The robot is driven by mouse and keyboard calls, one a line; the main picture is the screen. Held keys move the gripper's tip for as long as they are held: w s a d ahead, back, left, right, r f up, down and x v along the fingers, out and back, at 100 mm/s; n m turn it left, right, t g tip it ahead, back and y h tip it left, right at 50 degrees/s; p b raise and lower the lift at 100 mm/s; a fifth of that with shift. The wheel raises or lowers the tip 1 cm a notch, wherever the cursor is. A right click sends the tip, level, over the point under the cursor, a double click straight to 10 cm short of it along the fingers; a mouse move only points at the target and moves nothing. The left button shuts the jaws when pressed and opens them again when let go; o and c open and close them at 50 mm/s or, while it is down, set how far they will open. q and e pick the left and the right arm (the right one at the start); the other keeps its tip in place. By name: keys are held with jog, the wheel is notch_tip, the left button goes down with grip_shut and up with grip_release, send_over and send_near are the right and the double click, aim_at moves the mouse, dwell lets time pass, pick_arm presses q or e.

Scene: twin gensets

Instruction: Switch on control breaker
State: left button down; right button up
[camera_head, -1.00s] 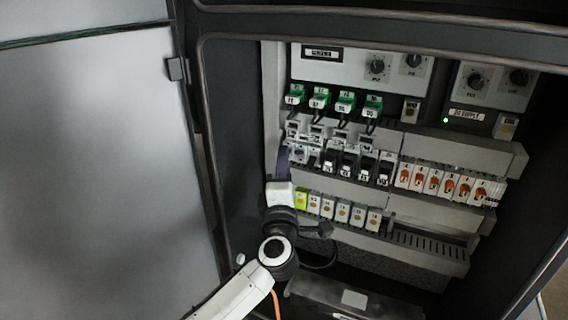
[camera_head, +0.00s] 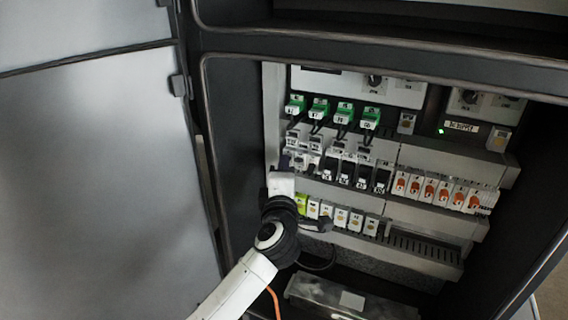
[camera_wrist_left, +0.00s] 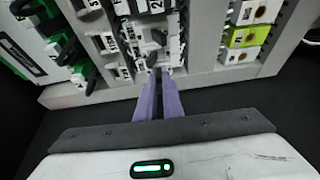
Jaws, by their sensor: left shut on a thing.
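The control breaker (camera_wrist_left: 148,32) is a small white modular device with dark toggles, at the left end of the middle breaker row in the open cabinet. In the head view that end of the row (camera_head: 301,164) is small, and I cannot read its labels. My left gripper (camera_head: 284,160) reaches up to it from below, its white body partly hiding the cabinet's left side. In the left wrist view its purple fingers (camera_wrist_left: 158,73) are closed together at the breaker's lower edge, on a small dark lever (camera_wrist_left: 152,58). The lever's exact position is hard to tell. My right gripper is not in view.
Black breakers (camera_head: 347,172) and orange-marked units (camera_head: 430,190) continue the row to the right. Green connectors (camera_head: 345,112) sit above. Lime and white terminals (camera_head: 301,204) are just below. The grey cabinet door (camera_head: 105,180) stands open at left.

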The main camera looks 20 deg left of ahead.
pick_arm(q)
jog(key=g, duration=0.1)
jog(key=r+m+g, duration=0.1)
jog(key=shift+w+r+g+h, duration=0.1)
jog(key=shift+r+g+h, duration=0.2)
jog(key=shift+h, duration=0.1)
jog(key=shift+f, duration=0.1)
jog(key=c, duration=1.9)
grip_release()
jog(key=v, duration=1)
